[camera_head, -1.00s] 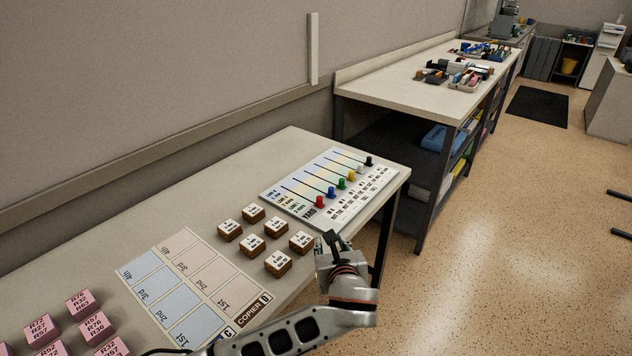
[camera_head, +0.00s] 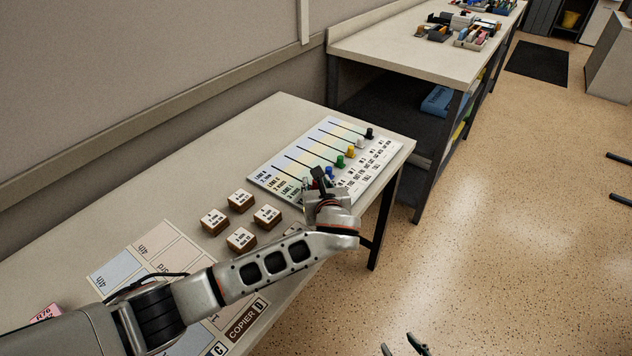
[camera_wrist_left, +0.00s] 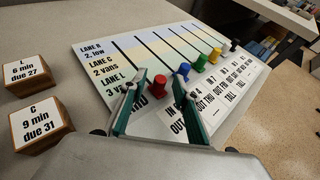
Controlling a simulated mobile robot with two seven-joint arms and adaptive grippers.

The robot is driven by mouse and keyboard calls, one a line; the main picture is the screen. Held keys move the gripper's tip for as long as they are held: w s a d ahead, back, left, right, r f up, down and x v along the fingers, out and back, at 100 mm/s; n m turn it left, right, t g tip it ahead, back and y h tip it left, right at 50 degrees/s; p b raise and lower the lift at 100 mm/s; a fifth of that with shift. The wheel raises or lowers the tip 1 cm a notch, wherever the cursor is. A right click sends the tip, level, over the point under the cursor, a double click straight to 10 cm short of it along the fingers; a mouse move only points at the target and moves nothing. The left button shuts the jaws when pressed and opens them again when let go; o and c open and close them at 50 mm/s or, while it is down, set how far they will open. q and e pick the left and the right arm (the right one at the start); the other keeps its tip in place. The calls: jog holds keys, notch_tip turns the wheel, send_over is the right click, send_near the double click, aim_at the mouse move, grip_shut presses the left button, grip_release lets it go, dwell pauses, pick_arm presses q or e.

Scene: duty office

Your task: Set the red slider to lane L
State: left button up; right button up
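The slider board (camera_head: 290,167) lies flat on the desk, with lane labels R, C and L at its left end. In the left wrist view the red slider (camera_wrist_left: 160,86) stands at the lower end of its track, by the label strip, below the lane L row (camera_wrist_left: 114,82). My left gripper (camera_wrist_left: 160,112) is open over the board, its fingers on either side of the red slider; contact cannot be told. My right gripper (camera_head: 402,346) is open and empty at the bottom edge.
Blue (camera_head: 330,173), green (camera_head: 340,160), yellow (camera_head: 351,151), white and black sliders stand in a row beside the red one. Several labelled wooden blocks (camera_head: 240,201) sit left of the board. A copier card (camera_head: 165,250) lies nearer. Another bench (camera_head: 430,45) stands behind.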

aim_at(301, 181)
pick_arm(q)
jog(key=shift+x, duration=0.75)
jog(key=shift+w, duration=0.15)
pick_arm(e)
jog(key=shift+w+r, duration=0.2)
jog(key=shift+w, duration=0.1)
pick_arm(q)
grip_shut()
jog(key=w+a, duration=0.1)
jog(key=a, duration=0.1)
jog(key=w+a+p, duration=0.1)
jog(key=a, duration=0.1)
jog(key=shift+w, duration=0.4)
jog(key=shift+w+a, duration=0.1)
jog(key=shift+a, duration=0.05)
pick_arm(e)
jog(key=shift+w+r, duration=0.15)
jog(key=shift+r, duration=0.65)
pick_arm(q)
grip_release()
